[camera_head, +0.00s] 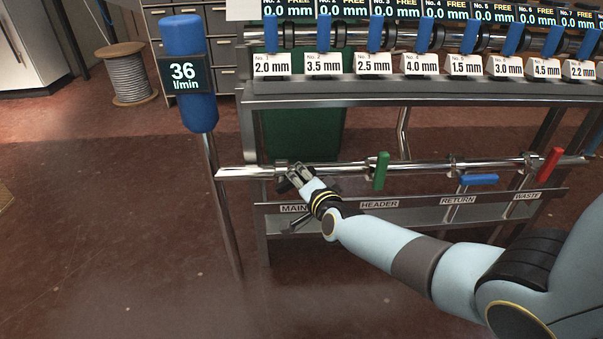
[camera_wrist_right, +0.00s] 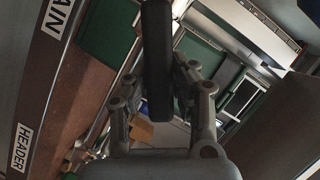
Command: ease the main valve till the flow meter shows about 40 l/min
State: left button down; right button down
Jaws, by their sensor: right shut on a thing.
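The flow meter (camera_head: 182,75) is a blue cylinder on a steel post at the left in the head view, and its display reads 36 l/min. My right gripper (camera_head: 293,178) is at the main valve on the steel pipe, above the partly covered MAIN label (camera_head: 293,208). In the right wrist view its two fingers (camera_wrist_right: 157,88) are shut on the dark main valve handle (camera_wrist_right: 157,50), one on each side. In the head view the gripper hides most of the handle (camera_head: 283,186). My left gripper is not in view.
Above is a rack with numbered displays (camera_head: 345,13) reading FREE and 0.0 mm. A cable reel (camera_head: 126,77) stands at the back left.

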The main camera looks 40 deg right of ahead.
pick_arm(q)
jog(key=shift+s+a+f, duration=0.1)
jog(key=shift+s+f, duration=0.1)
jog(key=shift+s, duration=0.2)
pick_arm(e)
jog(key=shift+s+f, duration=0.1)
jog(key=shift+f, duration=0.1)
jog(key=c, duration=1.2)
grip_release()
jog(key=shift+c, duration=0.2)
jog(key=shift+o, duration=0.8)
jog(key=shift+r, duration=0.1)
jog(key=v, duration=1.2)
